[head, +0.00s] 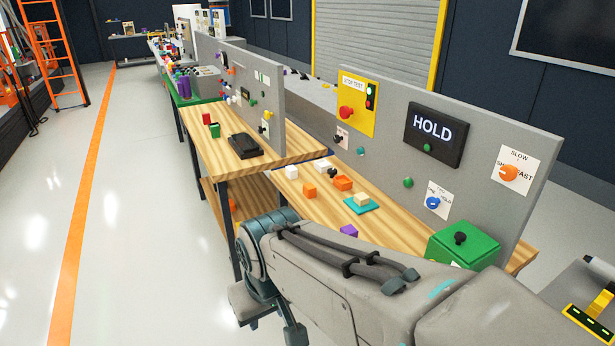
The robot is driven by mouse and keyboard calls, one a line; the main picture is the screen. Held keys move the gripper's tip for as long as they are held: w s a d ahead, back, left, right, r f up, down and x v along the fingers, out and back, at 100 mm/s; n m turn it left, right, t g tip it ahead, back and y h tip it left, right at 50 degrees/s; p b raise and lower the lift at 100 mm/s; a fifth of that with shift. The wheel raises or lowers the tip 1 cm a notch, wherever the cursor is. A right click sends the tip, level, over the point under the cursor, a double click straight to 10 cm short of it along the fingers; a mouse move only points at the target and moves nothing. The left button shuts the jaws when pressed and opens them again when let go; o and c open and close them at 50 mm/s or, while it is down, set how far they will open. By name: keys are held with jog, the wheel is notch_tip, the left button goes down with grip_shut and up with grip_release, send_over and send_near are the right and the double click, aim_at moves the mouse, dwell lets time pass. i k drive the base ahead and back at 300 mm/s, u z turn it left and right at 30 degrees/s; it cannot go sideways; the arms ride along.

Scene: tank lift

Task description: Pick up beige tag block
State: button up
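A small beige block (361,199) sits on a flat teal pad (362,205) on the nearer wooden bench top (318,205), in front of the grey panel. I take it for the beige tag block, though no tag marking can be read on it. My arm crosses the lower middle of the head view, in front of the bench. Its fingertips do not show, so I cannot see whether my gripper is open or shut. Nothing is seen touching the beige block.
Orange blocks (342,183), a white block (292,187) and a purple block (349,230) lie near the pad. A green box with a black knob (463,245) stands to the right. The panel (480,130) rises behind. Open floor (140,200) lies to the left.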

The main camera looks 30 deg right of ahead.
aim_at(361, 199)
jog(key=i, duration=2.65)
jog(key=z, duration=4.15)
jog(key=i, duration=0.5)
